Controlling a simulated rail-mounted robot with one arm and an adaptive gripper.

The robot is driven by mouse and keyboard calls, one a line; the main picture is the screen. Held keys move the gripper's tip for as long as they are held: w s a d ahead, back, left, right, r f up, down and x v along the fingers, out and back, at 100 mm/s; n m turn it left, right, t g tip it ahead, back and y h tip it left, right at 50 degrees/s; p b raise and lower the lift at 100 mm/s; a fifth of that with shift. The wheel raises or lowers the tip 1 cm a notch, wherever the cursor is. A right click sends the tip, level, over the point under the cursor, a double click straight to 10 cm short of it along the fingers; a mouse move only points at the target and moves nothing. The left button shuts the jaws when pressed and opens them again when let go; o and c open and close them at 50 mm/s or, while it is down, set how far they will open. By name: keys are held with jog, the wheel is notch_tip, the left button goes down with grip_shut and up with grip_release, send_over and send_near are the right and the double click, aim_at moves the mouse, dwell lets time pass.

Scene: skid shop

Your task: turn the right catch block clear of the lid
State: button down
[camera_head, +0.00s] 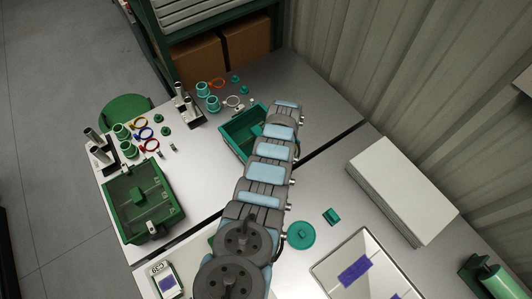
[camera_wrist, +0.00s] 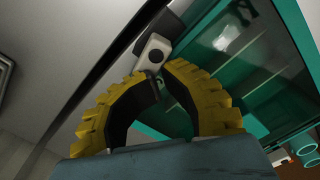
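The catch block (camera_wrist: 154,52) is a small pale block with a dark round hole, at the edge of the teal box (camera_wrist: 290,30) in the wrist view. A dark piece adjoins its upper end. The box's lid (camera_wrist: 235,55) looks like a dark, see-through panel. My gripper (camera_wrist: 161,77) has two yellow, ribbed fingers curving in towards each other. Their tips are close together at the block's lower end. I cannot tell whether they grip it or only lie beside it. In the head view, my arm covers the gripper and part of the teal box (camera_head: 232,142).
A second green box (camera_head: 142,203) with a clear lid stands at the left. Rings, teal caps and metal posts stand behind the boxes. A white stack (camera_head: 402,190), a teal disc (camera_head: 301,235) and a tray (camera_head: 335,290) lie to the right. A dark seam crosses the table.

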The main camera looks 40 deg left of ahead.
jog(key=shift+w+d+f, duration=0.1)
jog(key=shift+w+d, duration=0.1)
jog(key=shift+d, duration=0.4)
jog(key=shift+w+d+f, duration=0.1)
jog(key=shift+w+d, duration=0.1)
jog(key=shift+d, duration=0.4)
jog(key=shift+w+d+f, duration=0.1)
jog(key=shift+w+d, duration=0.1)
jog(key=shift+d, duration=0.4)
dwell(0.8)
notch_tip(320, 180, up, 7)
jog(key=p, duration=0.6)
jog(key=shift+a+r, duration=0.15)
dwell(0.3)
dwell(0.4)
